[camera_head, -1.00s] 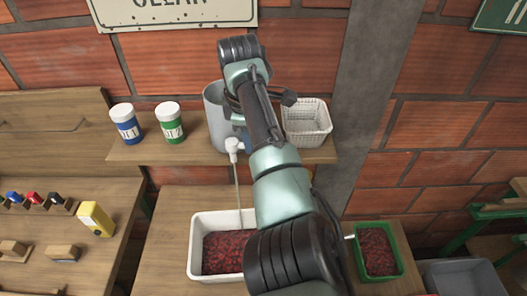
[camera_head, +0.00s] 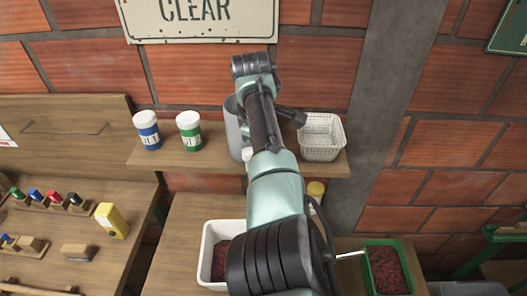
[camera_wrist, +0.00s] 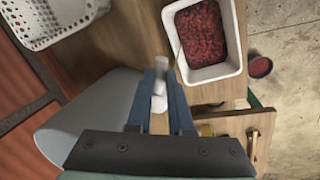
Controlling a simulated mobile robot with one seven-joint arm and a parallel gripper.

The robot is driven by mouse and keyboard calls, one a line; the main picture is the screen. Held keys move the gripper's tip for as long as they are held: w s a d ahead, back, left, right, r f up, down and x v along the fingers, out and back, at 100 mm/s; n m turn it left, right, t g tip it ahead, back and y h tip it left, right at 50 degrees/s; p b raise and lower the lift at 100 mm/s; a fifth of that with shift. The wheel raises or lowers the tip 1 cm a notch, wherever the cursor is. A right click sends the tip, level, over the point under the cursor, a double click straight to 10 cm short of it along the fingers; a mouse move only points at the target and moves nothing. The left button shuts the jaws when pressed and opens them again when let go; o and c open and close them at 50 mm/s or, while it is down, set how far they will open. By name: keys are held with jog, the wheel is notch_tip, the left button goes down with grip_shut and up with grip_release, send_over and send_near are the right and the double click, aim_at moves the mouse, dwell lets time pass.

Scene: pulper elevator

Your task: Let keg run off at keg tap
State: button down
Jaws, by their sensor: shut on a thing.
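The grey keg (camera_head: 236,128) stands on the wall shelf, mostly behind my arm. It shows as a large pale curved body in the wrist view (camera_wrist: 85,115). Its white tap (camera_head: 247,154) peeks out at the arm's left edge. In the wrist view, my gripper (camera_wrist: 161,70) has its blue fingers shut on the white tap part (camera_wrist: 159,96). A white tub (camera_head: 206,248) with dark red contents stands below the tap. It also shows in the wrist view (camera_wrist: 213,73). Whether liquid runs from the tap now, I cannot tell.
A white basket (camera_head: 322,140) stands right of the keg on the shelf. Blue (camera_head: 147,131) and green (camera_head: 189,131) white-lidded jars stand to its left. A green tub (camera_head: 368,265) of red contents stands lower right. A yellow container (camera_head: 112,221) is on the left bench.

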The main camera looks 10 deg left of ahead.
jog(key=c, duration=0.8)
grip_release()
jog(key=r+b, duration=0.1)
jog(key=r, duration=0.3)
jog(key=s+r+b, duration=0.1)
jog(key=r, duration=0.3)
jog(key=s+r+b, duration=0.1)
jog(key=r+b, duration=0.1)
jog(key=r, duration=0.2)
jog(key=shift+s+a+r, duration=0.2)
jog(key=shift+a+r, duration=0.15)
jog(key=shift+r, duration=0.05)
